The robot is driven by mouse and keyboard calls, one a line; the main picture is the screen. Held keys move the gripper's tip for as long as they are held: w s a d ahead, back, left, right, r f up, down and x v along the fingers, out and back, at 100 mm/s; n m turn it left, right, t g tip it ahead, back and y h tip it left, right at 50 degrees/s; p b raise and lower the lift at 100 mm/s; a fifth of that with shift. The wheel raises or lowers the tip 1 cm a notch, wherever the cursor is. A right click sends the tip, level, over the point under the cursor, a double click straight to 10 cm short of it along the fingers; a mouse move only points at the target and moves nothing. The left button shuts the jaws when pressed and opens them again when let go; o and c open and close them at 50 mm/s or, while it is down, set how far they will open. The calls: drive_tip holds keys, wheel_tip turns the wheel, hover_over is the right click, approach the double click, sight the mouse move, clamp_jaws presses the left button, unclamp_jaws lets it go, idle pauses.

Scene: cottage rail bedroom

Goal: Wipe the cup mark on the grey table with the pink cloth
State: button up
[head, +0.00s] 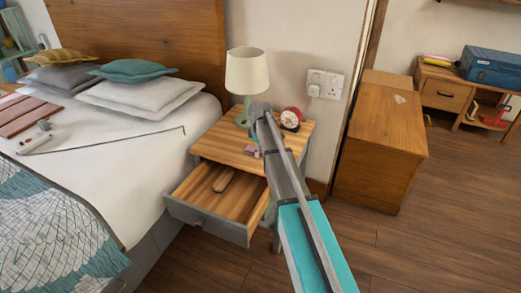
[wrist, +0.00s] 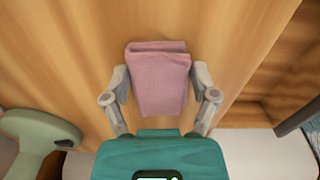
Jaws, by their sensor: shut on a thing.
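The pink cloth (wrist: 165,88) is folded and sits between the two fingers of my gripper (wrist: 160,78), which is shut on it, at the table's wooden top. In the head view only a small bit of the cloth (head: 254,151) shows beside my arm. The grey table (head: 222,148) is the bedside table with a wooden top and grey drawer front; its top also fills the middle of the wrist view (wrist: 75,65). I cannot make out the cup mark in either view; my arm and the cloth hide part of the top.
A lamp (head: 246,75) with a green base stands at the table's back left; its base shows in the wrist view (wrist: 38,132). A red round clock (head: 290,118) stands at the back right. The drawer (head: 208,222) is open, with a wooden object (head: 223,180) inside. The bed (head: 120,150) is left.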

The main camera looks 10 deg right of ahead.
sight(253, 153)
drive_tip(key=shift+s+a, duration=0.45)
drive_tip(key=shift+s, duration=0.15)
drive_tip(key=shift+s+a, duration=0.4)
drive_tip(key=shift+s, duration=0.2)
drive_tip(key=shift+w, duration=0.1)
drive_tip(key=shift+w+a, duration=0.35)
drive_tip(key=shift+a, duration=0.25)
drive_tip(key=shift+w, duration=0.1)
drive_tip(key=shift+w+d, duration=1.05)
drive_tip(key=shift+w, duration=0.25)
drive_tip(key=shift+w, duration=0.1)
drive_tip(key=shift+w+d, duration=1)
drive_tip(key=shift+w, duration=0.2)
